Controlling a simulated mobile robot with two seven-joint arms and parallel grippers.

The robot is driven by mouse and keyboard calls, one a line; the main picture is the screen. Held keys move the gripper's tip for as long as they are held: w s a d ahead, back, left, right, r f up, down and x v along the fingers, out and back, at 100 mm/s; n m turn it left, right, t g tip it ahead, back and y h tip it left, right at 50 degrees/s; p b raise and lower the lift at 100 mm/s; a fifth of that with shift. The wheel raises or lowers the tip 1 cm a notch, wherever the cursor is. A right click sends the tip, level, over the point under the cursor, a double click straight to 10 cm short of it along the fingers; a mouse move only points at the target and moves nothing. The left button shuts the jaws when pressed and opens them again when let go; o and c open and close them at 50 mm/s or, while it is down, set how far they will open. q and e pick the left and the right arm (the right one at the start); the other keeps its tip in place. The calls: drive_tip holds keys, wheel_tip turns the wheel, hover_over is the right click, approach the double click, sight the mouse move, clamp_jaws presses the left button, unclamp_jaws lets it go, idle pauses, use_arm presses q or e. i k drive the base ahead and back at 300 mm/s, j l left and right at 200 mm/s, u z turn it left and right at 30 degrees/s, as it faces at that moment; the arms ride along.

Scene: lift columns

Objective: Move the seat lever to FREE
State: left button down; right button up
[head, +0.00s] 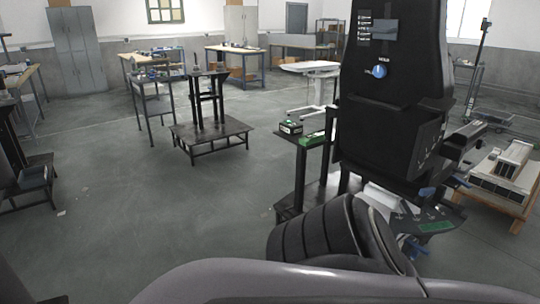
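A tall black column (395,125) stands at the right. On its upper face is a round blue knob (380,71) with a pale mark, under a small white label that seems to read HOLD. I cannot tell surely whether this is the seat lever, and I see no readable FREE mark. My dark ribbed arm part and a pale link fill the bottom of the view. A dark part with a green patch and blue bits, perhaps my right gripper (428,222), shows low in front of the column; its fingers cannot be made out. My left gripper is not in view.
A narrow black stand (313,150) with a small dark box (290,127) and a green item is just left of the column. A wooden pallet (497,190) with pale blocks lies at right. A black stand on a low platform (210,135) is farther back.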

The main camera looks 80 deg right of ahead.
sight(454, 177)
drive_tip(key=z, duration=4)
drive_tip(key=i+l, duration=0.35)
drive_tip(key=i, duration=0.3)
drive_tip(key=i+l+u, duration=0.1)
drive_tip(key=i+l, duration=0.25)
drive_tip(key=i, duration=0.3)
drive_tip(key=i+l, duration=0.4)
drive_tip(key=i, duration=0.2)
drive_tip(key=i+l+u, duration=0.15)
drive_tip(key=i+l, duration=0.25)
drive_tip(key=i, duration=0.25)
drive_tip(key=i+l, duration=0.45)
drive_tip(key=i, duration=0.15)
